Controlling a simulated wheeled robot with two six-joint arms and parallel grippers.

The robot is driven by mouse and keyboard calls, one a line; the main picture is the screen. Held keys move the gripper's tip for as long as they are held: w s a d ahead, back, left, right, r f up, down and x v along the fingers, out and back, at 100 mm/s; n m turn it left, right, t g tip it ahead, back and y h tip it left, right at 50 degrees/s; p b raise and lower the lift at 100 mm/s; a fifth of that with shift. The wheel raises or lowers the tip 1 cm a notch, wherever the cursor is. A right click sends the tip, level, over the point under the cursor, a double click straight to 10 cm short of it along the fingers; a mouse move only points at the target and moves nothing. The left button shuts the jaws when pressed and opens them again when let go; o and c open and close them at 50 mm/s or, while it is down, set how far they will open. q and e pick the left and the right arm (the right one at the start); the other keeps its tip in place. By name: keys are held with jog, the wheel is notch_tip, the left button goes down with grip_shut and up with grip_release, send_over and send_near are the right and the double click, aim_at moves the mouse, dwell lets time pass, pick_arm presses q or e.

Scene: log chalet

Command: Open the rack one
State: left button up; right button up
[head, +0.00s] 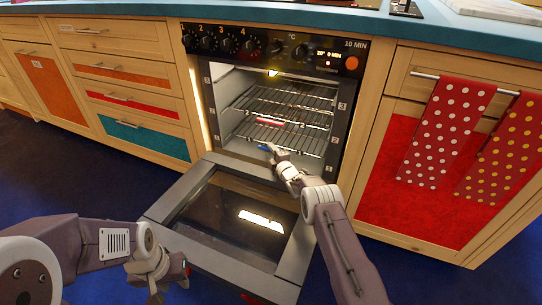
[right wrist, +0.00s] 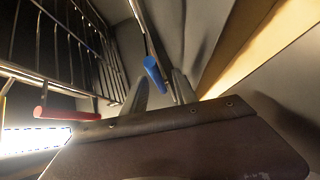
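The oven (head: 275,100) stands with its door (head: 225,215) folded down. Inside are wire racks. A rack (head: 275,105) with a red handle (head: 268,122) sits above a blue handle (head: 264,147). In the right wrist view the blue handle (right wrist: 155,74) lies at the gap between my right fingers (right wrist: 160,88); they are apart, and contact cannot be told. The red handle (right wrist: 65,114) is to the left there. In the head view my right gripper (head: 271,150) reaches into the oven opening. My left gripper (head: 168,278) hangs left of the door, away from the racks; its opening is unclear.
The open door juts out low in front of the oven, under my right arm. Wooden drawers (head: 125,75) stand to the left. Dotted red towels (head: 447,130) hang on a bar at the right cabinet. Blue floor (head: 60,185) is clear at left.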

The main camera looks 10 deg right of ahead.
jog(key=shift+c, duration=0.3)
grip_shut()
dwell(1.2)
